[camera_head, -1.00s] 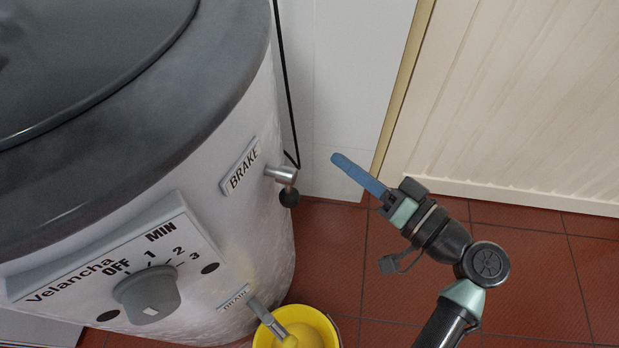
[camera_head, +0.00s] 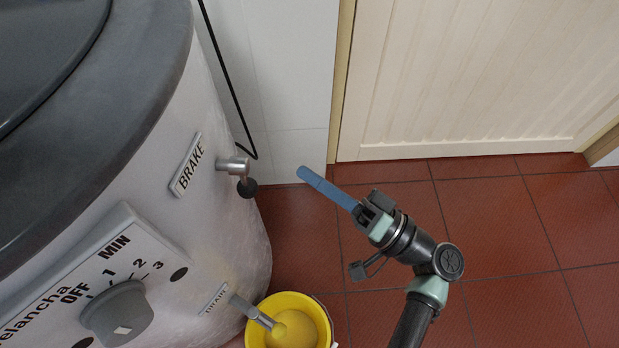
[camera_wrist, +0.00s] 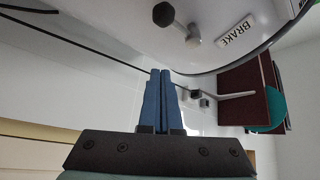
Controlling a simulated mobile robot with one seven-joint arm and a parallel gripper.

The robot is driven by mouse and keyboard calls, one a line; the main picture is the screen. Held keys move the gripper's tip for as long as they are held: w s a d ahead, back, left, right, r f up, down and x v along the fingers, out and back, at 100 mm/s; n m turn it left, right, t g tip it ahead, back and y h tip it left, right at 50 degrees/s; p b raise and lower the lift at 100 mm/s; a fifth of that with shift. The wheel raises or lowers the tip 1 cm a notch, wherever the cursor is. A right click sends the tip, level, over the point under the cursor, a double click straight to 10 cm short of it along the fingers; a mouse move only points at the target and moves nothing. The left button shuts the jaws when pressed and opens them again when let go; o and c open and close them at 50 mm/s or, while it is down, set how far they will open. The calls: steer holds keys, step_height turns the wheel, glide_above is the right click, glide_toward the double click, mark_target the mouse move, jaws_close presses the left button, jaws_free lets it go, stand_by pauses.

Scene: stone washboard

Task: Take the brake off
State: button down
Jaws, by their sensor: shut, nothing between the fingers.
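The brake lever (camera_head: 233,167) is a short metal stub with a black ball knob (camera_head: 247,187) hanging below its end. It sticks out of the white round machine (camera_head: 225,225) beside the BRAKE label (camera_head: 188,167). In the wrist view the brake knob (camera_wrist: 163,14) and the BRAKE label (camera_wrist: 237,29) show at the top. My gripper (camera_head: 303,173) has blue fingers and is shut and empty. It is to the right of the brake knob in the head view, apart from it. In the wrist view the closed fingertips (camera_wrist: 161,72) lie below the knob, not touching it.
A yellow bucket (camera_head: 322,309) stands on the red tiled floor under the drain spout (camera_head: 252,312). A grey dial (camera_head: 117,313) is on the machine's front. A black cable (camera_head: 226,75) hangs by the white wall. A cream door (camera_head: 460,80) is behind. Floor at right is clear.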

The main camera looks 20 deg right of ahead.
mark_target(247, 188)
steer(key=w+a+b, duration=0.2)
steer(key=a, duration=0.5)
steer(key=shift+p, duration=0.45)
